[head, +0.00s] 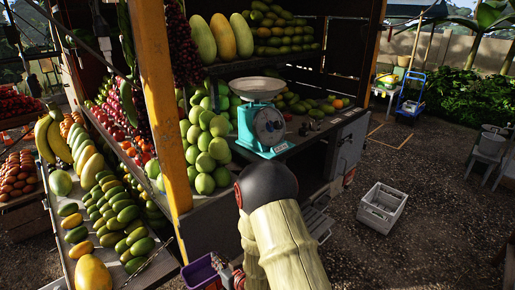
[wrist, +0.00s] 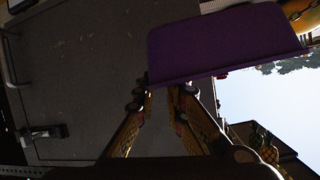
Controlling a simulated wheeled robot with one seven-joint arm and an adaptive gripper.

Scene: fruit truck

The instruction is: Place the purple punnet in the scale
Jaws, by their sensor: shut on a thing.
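The purple punnet (head: 203,272) is low at the bottom centre of the head view, beside the truck's side and partly cut off by the frame edge. In the wrist view the punnet (wrist: 225,45) shows as a dark purple wall just beyond the fingers. My gripper (wrist: 160,92) is shut on the punnet's edge. In the head view my arm hides most of the gripper. The scale (head: 266,125) is turquoise with a round dial and a white pan (head: 257,87) on top. It stands on the truck's counter, above and to the right of the punnet. Its pan looks empty.
An orange post (head: 160,100) rises left of the scale. Green mangoes (head: 207,150) are piled beside the scale, and shelves of fruit stand behind it. A sloped fruit tray (head: 150,272) lies left of the punnet. A white crate (head: 382,207) sits on open ground at right.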

